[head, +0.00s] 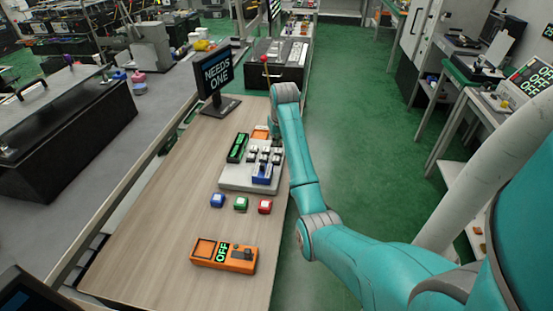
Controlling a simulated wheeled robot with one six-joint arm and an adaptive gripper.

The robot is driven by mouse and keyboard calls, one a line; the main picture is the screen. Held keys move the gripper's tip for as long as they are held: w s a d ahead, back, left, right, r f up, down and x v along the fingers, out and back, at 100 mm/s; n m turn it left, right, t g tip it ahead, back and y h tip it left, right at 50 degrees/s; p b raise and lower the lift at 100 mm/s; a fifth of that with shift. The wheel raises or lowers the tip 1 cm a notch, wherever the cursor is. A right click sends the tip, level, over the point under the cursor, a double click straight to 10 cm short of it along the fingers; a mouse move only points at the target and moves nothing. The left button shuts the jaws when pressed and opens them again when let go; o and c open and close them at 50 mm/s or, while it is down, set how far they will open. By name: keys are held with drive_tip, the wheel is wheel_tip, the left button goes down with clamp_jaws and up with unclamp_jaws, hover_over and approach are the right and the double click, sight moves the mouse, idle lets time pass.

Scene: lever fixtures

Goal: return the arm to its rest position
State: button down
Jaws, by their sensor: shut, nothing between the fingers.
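My teal arm reaches from the lower right over the right edge of the wooden table (160,225). My gripper (276,131) points down at the end of the arm, by the far right side of a grey panel (235,183). It is small and dark here, and it is shut with nothing seen in it. The fingertips are hard to make out against the panel's parts. The panel carries a green-lit display (237,148), several small switches and a blue fixture (262,174).
Blue (217,200), green (241,203) and red (265,206) buttons stand before the panel. A monitor (216,76) reading NEEDS ONE stands at the far end. Green floor (365,150) is clear to the right.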

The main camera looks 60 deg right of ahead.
drive_tip(key=shift+r, duration=0.65)
